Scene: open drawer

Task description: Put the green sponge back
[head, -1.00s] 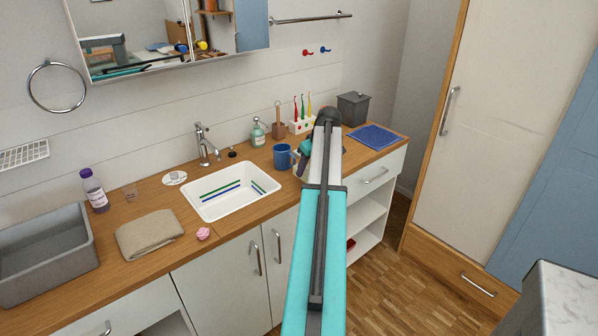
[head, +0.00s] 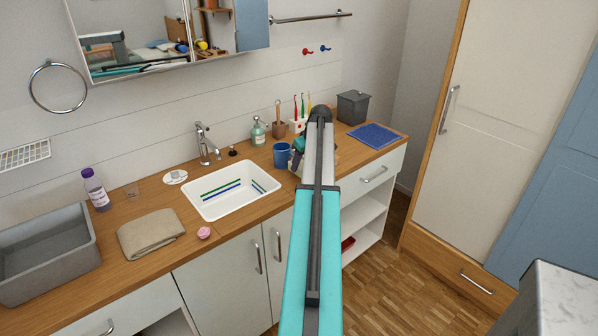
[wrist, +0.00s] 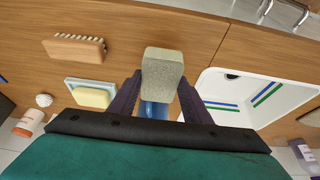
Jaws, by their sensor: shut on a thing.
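A grey-green block, which looks like the green sponge (wrist: 163,70), is held between the two dark fingers of my gripper (wrist: 158,92) in the wrist view. It is over the wooden counter, beside the sink; its height above the wood is hard to tell. A blue thing, probably the blue mug (wrist: 154,110), shows just below the block between the fingers. In the head view, my gripper is mostly hidden behind my arm, close to the blue mug (head: 281,155). The held block cannot be made out there.
The white sink (head: 232,190) has blue and green stripes. In the wrist view, a brush (wrist: 75,48) and a yellow block on a pale dish (wrist: 68,84) lie left of my gripper. A grey tub (head: 45,255), folded cloth (head: 150,234) and blue cloth (head: 376,136) lie on the counter.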

